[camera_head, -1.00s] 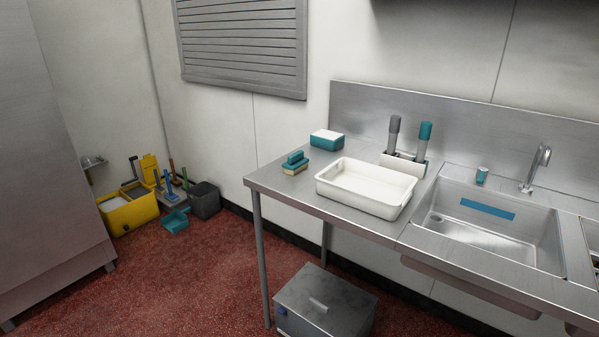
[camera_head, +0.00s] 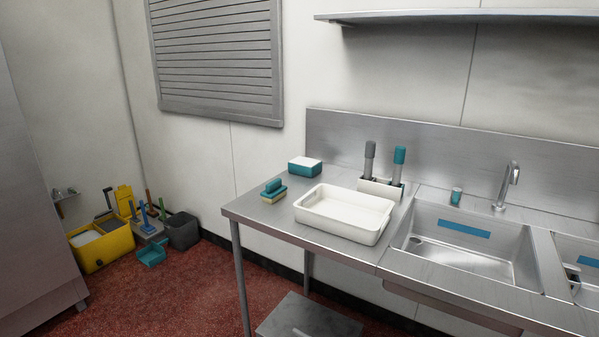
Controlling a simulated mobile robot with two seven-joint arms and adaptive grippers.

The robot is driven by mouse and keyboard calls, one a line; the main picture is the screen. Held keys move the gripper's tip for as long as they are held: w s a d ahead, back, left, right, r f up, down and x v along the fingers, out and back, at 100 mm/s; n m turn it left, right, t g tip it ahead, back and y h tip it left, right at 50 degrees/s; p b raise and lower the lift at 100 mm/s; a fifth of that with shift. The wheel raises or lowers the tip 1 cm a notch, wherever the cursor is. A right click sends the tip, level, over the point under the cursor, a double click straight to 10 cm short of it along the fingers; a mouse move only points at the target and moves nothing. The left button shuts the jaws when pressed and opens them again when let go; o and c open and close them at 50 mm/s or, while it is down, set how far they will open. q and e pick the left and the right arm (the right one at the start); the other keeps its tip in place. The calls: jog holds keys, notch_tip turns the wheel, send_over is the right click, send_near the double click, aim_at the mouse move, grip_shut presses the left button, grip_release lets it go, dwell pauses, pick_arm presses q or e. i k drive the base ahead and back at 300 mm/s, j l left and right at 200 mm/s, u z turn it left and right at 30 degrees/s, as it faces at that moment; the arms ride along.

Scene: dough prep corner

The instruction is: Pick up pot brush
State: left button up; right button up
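A small brush with a teal grip and a tan base (camera_head: 273,191), which looks like the pot brush, lies near the left end of the steel table (camera_head: 262,218). It sits just left of a white rectangular tray (camera_head: 345,232). A white-topped teal block (camera_head: 304,167) lies behind it. Two upright handles, one grey (camera_head: 369,163) and one teal (camera_head: 398,166), stand in a white holder (camera_head: 379,189) behind the tray. Neither of my grippers is in view.
A sink (camera_head: 465,245) with a tap (camera_head: 508,186) lies right of the tray. A metal box (camera_head: 309,318) stands under the table. A yellow bucket (camera_head: 102,247) and cleaning tools stand by the left wall. The red floor (camera_head: 180,295) in front is clear.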

aim_at(275, 190)
jog(key=z, duration=0.25)
jog(key=i+j+z, duration=0.1)
jog(key=j+z, duration=0.6)
jog(key=z, duration=0.15)
jog(key=j+z, duration=0.35)
jog(key=j, duration=0.65)
